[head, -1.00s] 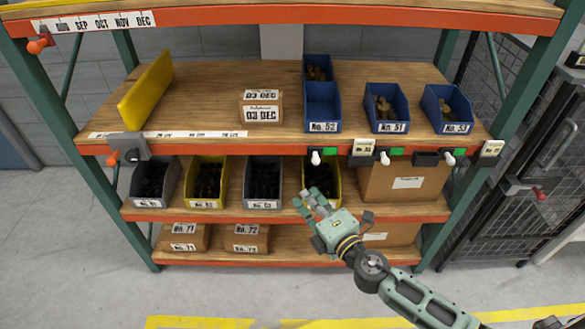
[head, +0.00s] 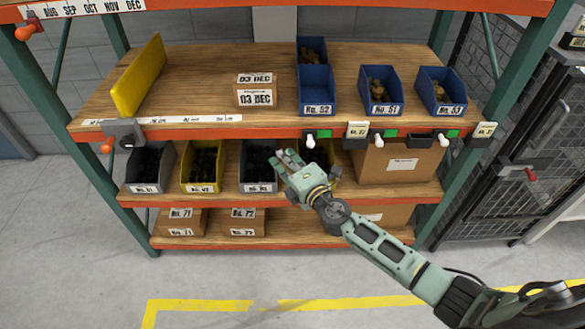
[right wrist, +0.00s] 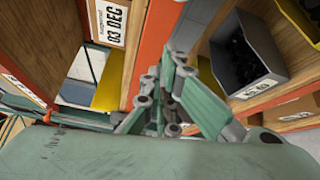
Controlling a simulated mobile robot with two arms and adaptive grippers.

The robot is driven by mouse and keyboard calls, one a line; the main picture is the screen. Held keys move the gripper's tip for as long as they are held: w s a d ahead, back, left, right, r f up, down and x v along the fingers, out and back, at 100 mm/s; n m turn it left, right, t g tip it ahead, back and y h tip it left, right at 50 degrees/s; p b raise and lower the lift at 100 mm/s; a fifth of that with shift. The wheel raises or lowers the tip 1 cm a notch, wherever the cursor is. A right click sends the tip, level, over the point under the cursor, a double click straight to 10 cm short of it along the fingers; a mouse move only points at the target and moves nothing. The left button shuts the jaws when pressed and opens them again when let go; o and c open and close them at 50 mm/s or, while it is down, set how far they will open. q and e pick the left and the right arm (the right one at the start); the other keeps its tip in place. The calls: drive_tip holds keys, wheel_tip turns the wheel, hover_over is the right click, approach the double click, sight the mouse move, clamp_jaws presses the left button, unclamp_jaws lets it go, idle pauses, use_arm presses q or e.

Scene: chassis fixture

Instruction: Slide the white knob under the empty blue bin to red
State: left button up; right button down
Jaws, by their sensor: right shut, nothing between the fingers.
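The empty blue bin (head: 317,92), labelled No. 52, stands at the front of the upper wooden shelf, with a filled blue bin (head: 312,50) right behind it. Below it on the orange shelf edge, the white knob (head: 310,142) hangs from a slider, with green showing to its right. No red shows at that slider. My right gripper (head: 284,160) is shut and empty, below and left of the knob, apart from it and in front of the lower-shelf bins. Its folded fingers show in the right wrist view (right wrist: 165,95), where I cannot make out the knob. My left gripper is not in view.
Blue bins No. 51 (head: 380,90) and No. 53 (head: 441,92) hold parts, with similar white knobs (head: 376,138) below. Label cards (head: 357,129) stick out along the edge. The floor in front is clear.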

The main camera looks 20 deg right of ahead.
drive_tip(key=d, duration=0.3)
drive_tip(key=shift+s+d+r, duration=0.3)
drive_tip(key=shift+s+d, duration=0.05)
drive_tip(key=shift+d, duration=0.05)
drive_tip(key=d+b, duration=0.1)
drive_tip(key=d, duration=0.1)
drive_tip(key=s+d+b, duration=0.1)
drive_tip(key=d, duration=0.1)
drive_tip(key=shift+s+d, duration=0.2)
drive_tip(key=shift+d, duration=0.2)
drive_tip(key=f+v, duration=0.1)
drive_tip(key=v, duration=1.1)
drive_tip(key=shift+r, duration=0.4)
